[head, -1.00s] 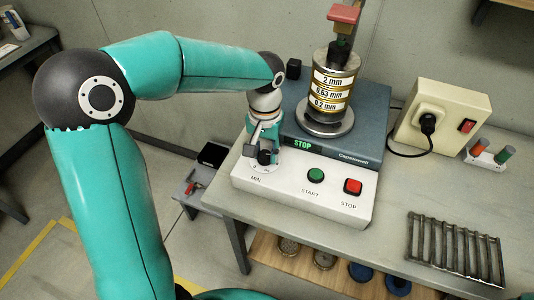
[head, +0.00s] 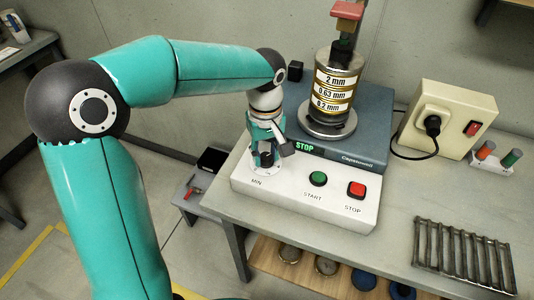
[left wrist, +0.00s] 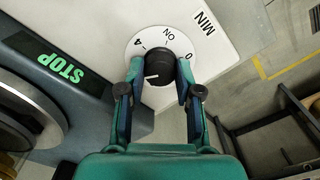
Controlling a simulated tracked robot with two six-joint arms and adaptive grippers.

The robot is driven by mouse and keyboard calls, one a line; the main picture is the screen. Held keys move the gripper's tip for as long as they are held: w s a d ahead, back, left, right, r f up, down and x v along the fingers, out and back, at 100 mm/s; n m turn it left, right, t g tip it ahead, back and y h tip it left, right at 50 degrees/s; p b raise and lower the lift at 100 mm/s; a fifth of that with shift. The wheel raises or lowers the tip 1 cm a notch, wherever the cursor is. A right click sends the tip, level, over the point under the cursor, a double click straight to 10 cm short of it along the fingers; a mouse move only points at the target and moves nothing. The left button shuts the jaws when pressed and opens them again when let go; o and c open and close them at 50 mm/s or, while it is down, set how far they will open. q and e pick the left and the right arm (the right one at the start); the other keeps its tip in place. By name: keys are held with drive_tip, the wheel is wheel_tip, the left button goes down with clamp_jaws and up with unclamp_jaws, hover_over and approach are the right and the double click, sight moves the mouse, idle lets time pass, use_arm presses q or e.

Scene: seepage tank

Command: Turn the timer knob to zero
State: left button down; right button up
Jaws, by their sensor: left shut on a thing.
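The timer knob is a black round knob (left wrist: 160,69) on a white dial with marks around it, beside the word MIN. My left gripper (left wrist: 158,82) is shut on the knob from above, one finger on each side. In the head view my left gripper (head: 265,158) hides most of the knob. In the left wrist view a pale pointer line on the knob lies toward the left finger, and the 0 on the dial is near the right finger. The sieve shaker (head: 350,172) has a white front panel, and its display (head: 305,147) reads STOP. My right gripper is not seen.
A green START button (head: 318,179) and a red STOP button (head: 356,189) sit right of the knob. A sieve stack (head: 338,85) stands on the shaker. A beige socket box (head: 445,118) and a metal rack (head: 462,255) are further right.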

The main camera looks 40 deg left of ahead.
sight(266, 156)
use_arm(q)
drive_tip(key=shift+w+r, duration=0.1)
idle(0.4)
drive_tip(key=c, duration=0.8)
unclamp_jaws()
wheel_tip(266, 156, up, 12)
drive_tip(key=shift+f, duration=0.1)
